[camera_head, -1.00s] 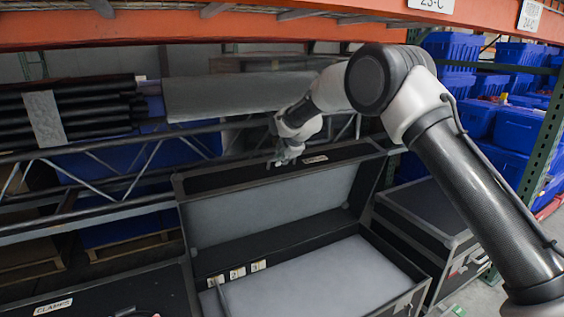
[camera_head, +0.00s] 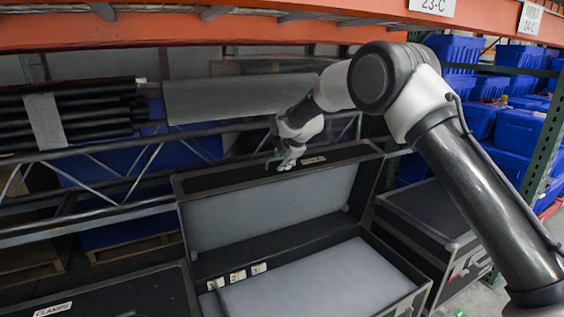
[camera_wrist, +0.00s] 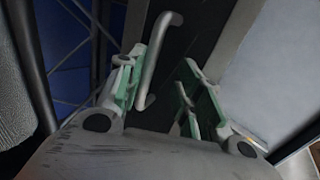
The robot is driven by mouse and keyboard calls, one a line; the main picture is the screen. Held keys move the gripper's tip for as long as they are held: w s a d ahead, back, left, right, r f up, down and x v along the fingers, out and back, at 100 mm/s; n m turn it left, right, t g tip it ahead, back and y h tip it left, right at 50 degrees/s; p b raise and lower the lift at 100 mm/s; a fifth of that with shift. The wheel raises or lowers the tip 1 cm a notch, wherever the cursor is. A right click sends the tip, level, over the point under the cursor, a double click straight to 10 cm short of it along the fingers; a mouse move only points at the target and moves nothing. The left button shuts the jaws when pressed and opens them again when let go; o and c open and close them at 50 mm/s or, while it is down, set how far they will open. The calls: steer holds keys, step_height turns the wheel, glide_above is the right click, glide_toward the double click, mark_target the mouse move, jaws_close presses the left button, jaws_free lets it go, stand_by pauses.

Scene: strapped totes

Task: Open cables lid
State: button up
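A black case (camera_head: 405,296) with a pale grey interior stands in the middle of the head view. Its lid (camera_head: 230,182) is raised, tilted up at the back, with the pale lining showing. A small white label (camera_head: 314,160) sits on the lid's upper edge; its text is too small to read. My gripper (camera_head: 282,163) is at that edge, left of the label. In the wrist view my gripper (camera_wrist: 162,95) is open, its green-padded fingers apart. A grey bar handle (camera_wrist: 152,62) lies between them, close to the left finger; whether they touch is unclear.
A case labelled CLAMPS (camera_head: 54,309) is at the lower left, and another dark case (camera_head: 430,212) is on the right. A metal truss (camera_head: 140,172) and grey roll (camera_head: 235,98) lie behind the lid. An orange shelf beam (camera_head: 250,30) crosses above.

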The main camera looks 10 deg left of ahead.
steer(key=v, duration=1.1)
steer(key=shift+r, duration=0.15)
